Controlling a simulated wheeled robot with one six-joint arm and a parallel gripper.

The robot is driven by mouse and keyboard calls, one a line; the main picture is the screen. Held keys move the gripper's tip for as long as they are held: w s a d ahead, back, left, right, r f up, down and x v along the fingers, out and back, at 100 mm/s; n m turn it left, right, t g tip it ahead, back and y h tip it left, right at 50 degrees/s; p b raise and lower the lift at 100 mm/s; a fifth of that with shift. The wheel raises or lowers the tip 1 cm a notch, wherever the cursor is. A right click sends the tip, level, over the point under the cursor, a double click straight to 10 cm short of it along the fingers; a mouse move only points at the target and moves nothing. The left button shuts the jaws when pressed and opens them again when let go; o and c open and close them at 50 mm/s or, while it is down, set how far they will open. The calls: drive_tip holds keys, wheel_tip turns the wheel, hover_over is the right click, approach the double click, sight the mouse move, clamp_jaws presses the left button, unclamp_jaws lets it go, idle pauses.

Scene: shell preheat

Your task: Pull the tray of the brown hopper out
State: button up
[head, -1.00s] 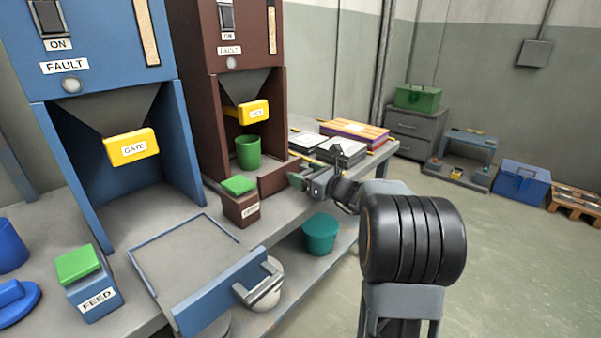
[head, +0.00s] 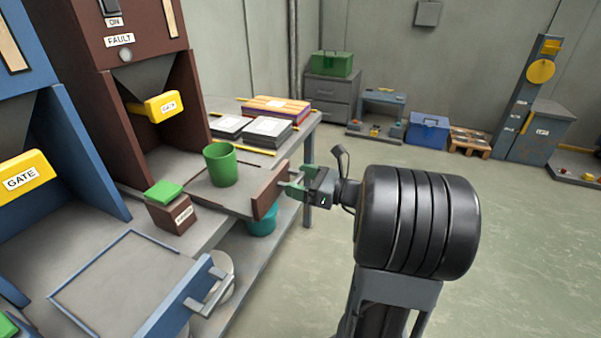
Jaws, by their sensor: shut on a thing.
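The brown hopper (head: 105,100) stands on the bench at the left, with a yellow gate (head: 160,106) under its funnel. Its tray (head: 200,192) is slid out toward the bench's front edge, its brown front panel (head: 265,190) standing past that edge. A green cup (head: 221,165) stands upright on the tray. My gripper (head: 291,184) is shut at the outer side of the front panel, on the tray's handle. The handle is mostly hidden by the jaws.
A brown box with a green button (head: 170,212) stands left of the tray. The blue hopper's tray (head: 130,285) is also pulled out, nearer. Dark binders (head: 250,130) lie behind. A teal bucket (head: 261,222) is below the bench.

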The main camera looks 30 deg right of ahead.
drive_tip(key=shift+s+d+f, duration=0.1)
drive_tip(key=shift+s+f, duration=0.05)
drive_tip(key=o, duration=0.8)
drive_tip(key=shift+o, duration=0.8)
drive_tip(key=shift+s+d, duration=0.15)
drive_tip(key=shift+o, duration=1.1)
drive_tip(key=p+v, duration=0.3)
drive_tip(key=v, duration=1)
drive_tip(key=shift+s+d, duration=0.15)
drive_tip(key=shift+s, duration=0.1)
